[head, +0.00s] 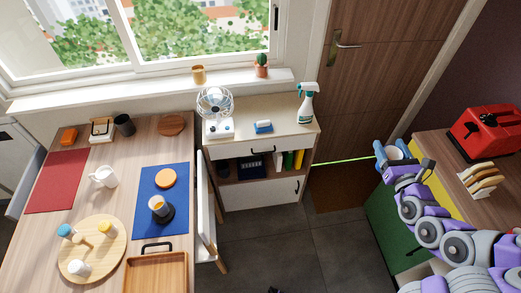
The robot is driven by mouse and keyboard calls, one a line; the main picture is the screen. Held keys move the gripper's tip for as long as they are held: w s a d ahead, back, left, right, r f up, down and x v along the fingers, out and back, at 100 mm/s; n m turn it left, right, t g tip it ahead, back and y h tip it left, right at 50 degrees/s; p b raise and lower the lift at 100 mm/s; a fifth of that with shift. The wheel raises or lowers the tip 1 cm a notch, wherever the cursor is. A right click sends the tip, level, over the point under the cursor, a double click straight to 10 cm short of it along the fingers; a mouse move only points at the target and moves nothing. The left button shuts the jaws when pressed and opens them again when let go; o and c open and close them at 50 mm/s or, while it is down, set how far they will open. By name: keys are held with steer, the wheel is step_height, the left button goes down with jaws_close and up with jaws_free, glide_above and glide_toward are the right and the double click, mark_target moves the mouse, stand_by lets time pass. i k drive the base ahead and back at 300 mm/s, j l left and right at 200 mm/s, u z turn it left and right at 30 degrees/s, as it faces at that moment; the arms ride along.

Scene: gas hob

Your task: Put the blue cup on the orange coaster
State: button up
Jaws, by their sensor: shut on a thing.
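The orange coaster (165,178) is a flat round disc on the blue mat (150,224) on the left-hand table. My gripper (388,156) is at the right of the head view, beside the right-hand counter and far from the coaster. It is shut on the blue cup (398,150), a small light-blue shape at the end of my arm. My gripper's parts hide some of the cup, and its exact tilt cannot be told.
A dark cup-like object (160,209) stands on the blue mat near the coaster. A white mug (104,177), a round wooden board (75,268) and a wooden tray (155,273) crowd the table. A chair (206,210) stands at its right edge. Open floor (270,245) lies between table and counter.

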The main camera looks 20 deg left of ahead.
mark_target(165, 177)
steer(key=i+j+u, duration=0.1)
steer(key=u, duration=0.35)
steer(key=i+j+u, duration=0.1)
steer(key=j+u, duration=0.15)
steer(key=u, duration=0.15)
steer(key=i+j+u, duration=0.1)
steer(key=u, duration=0.35)
steer(key=i+j+u, duration=0.1)
steer(key=u, duration=0.3)
steer(key=i+l, duration=0.05)
